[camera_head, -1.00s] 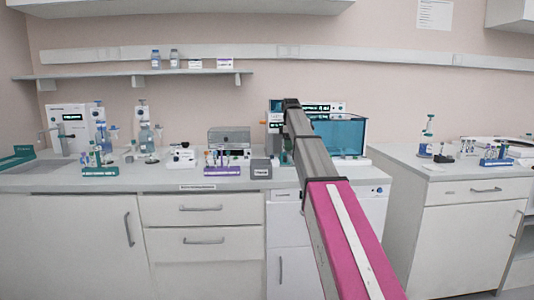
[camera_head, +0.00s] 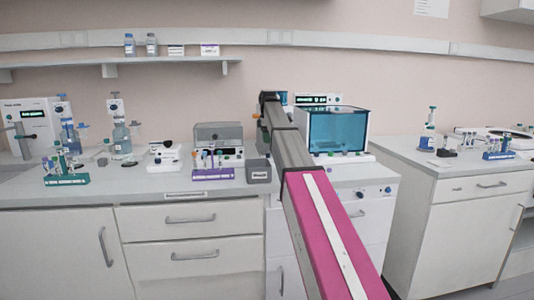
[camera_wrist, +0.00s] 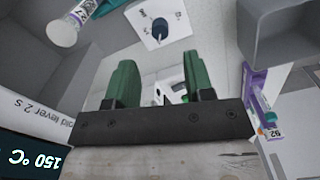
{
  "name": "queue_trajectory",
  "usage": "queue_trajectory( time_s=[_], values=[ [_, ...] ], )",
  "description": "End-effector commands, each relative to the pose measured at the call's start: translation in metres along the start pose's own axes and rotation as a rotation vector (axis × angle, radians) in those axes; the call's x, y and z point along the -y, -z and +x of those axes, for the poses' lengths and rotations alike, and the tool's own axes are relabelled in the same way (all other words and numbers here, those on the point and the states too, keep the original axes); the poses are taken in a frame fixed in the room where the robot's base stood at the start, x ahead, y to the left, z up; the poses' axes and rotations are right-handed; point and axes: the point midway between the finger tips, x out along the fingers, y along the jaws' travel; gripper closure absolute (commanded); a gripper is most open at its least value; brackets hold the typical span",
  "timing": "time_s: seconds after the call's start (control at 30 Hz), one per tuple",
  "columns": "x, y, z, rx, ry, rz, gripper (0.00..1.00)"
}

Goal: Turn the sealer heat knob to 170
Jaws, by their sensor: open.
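In the wrist view, a dark blue knob (camera_wrist: 160,28) with a pale pointer sits on a white plate with small printed marks, too small to read. A dark display (camera_wrist: 32,155) at the lower left reads 150 °C upside down, beside a label about a lever and 2 s. My gripper (camera_wrist: 158,68) has two green fingers, apart and empty, with the knob beyond them and not touched. In the head view my arm hides the gripper. I cannot tell which bench machine there carries the knob.
A purple tube rack (camera_head: 213,174) and a grey box (camera_head: 258,172) stand near the bench's front edge. A teal-windowed machine (camera_head: 338,131) stands right of my arm. A green rack (camera_head: 66,180) stands left. A gap separates the right bench (camera_head: 480,190).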

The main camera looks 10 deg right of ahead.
Motion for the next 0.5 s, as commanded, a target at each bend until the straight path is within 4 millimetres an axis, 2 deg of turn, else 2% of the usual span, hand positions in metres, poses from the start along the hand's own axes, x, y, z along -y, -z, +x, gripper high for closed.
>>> queue_trajectory(
  time_s=[0.03, 0.2, 0.5],
  values=[
    [0.001, 0.000, 0.012, 0.001, 0.002, 0.000, 0.52],
    [0.001, 0.000, 0.041, 0.000, 0.002, 0.000, 0.52],
    [0.000, 0.000, 0.069, 0.000, 0.000, 0.000, 0.52]
  ],
)
